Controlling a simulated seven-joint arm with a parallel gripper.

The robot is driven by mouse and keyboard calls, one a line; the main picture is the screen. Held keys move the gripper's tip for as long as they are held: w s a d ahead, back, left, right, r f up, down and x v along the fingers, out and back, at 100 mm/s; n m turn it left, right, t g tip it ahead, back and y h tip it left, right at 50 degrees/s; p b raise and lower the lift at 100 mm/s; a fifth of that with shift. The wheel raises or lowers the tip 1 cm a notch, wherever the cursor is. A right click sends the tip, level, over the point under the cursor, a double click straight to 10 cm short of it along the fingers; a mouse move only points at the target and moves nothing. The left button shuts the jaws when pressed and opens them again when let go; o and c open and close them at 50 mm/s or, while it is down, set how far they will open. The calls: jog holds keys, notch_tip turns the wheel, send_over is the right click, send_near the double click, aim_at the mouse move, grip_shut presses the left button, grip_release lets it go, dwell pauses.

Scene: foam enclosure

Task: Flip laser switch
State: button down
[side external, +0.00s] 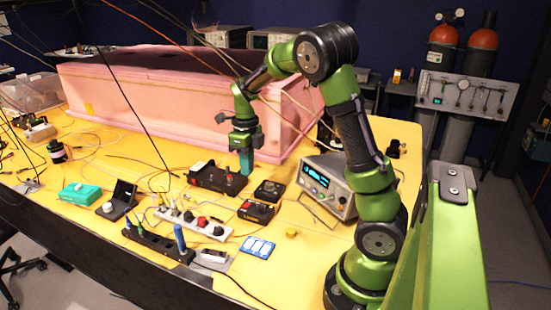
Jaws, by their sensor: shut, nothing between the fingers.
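My gripper (246,163) points straight down near the middle of the yellow table, at the right end of a black box (215,178) with small controls on top. Its teal fingers are shut with nothing between them. The fingertips look close to the box's right end or just behind it; I cannot tell whether they touch. Two smaller black boxes sit to the right and front, one (269,190) further back and one (257,211) with orange-red parts nearer. I cannot tell which of these carries the laser switch; the switch itself is too small to make out.
A pink foam enclosure (130,100) stands behind my gripper. A bench instrument with a lit display (327,186) stands to the right. Power strips (190,222), a teal box (81,194) and loose cables lie in front and left. Several cables hang overhead.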

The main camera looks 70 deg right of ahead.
jog(key=shift+d+r, duration=0.2)
jog(key=shift+r, duration=0.95)
jog(key=shift+d+r, duration=0.2)
jog(key=shift+r, duration=0.9)
jog(key=s+a+r+n+t, duration=0.2)
jog(key=s+a+n, duration=0.2)
jog(key=n, duration=0.6)
jog(key=s+a+r+n+t+y, duration=0.1)
jog(key=s+a+n, duration=0.3)
jog(key=a+n, duration=0.5)
jog(key=s+a+r+n+t, duration=0.3)
jog(key=a+n, duration=0.4)
jog(key=n, duration=0.6)
jog(key=shift+s+a+r+t+y, duration=0.25)
jog(key=shift+s+r+t+y, duration=0.1)
jog(key=shift+s+t, duration=0.35)
jog(key=c, duration=1.8)
grip_release()
jog(key=shift+s, duration=0.1)
